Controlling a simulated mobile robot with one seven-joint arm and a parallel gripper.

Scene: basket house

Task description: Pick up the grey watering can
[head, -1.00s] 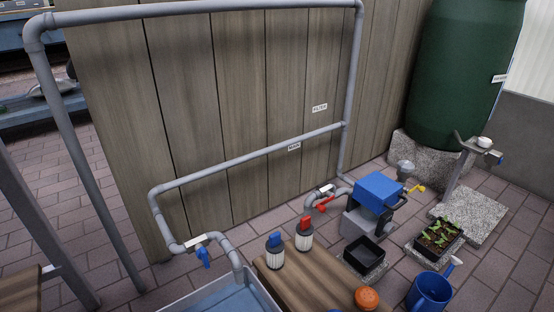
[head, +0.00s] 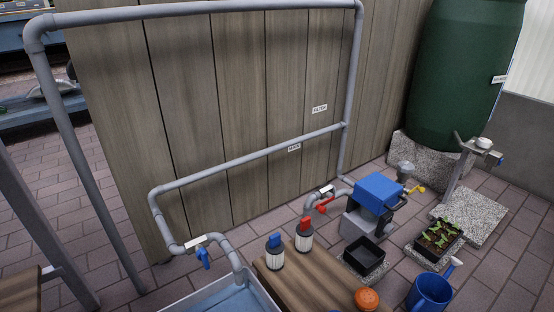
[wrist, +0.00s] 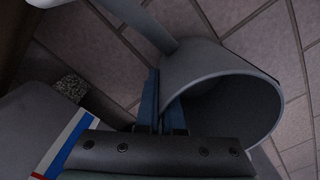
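The grey watering can (wrist: 192,72) shows in the wrist view, with its round open mouth towards the lower right and its spout (wrist: 143,22) running to the upper left. My gripper (wrist: 160,100) is at the near side of the can. Its two blue fingers are close together with the can's wall between them, and it looks shut on the wall. The fingertips are partly hidden by the can. In the head view neither my gripper nor the grey can shows.
In the head view a blue watering can (head: 430,292) stands on the paving beside a seedling tray (head: 438,238). A wooden table (head: 312,284) with filters and an orange knob, and a blue basin (head: 232,300), are nearer. Grey pipes (head: 240,162) cross the wooden wall.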

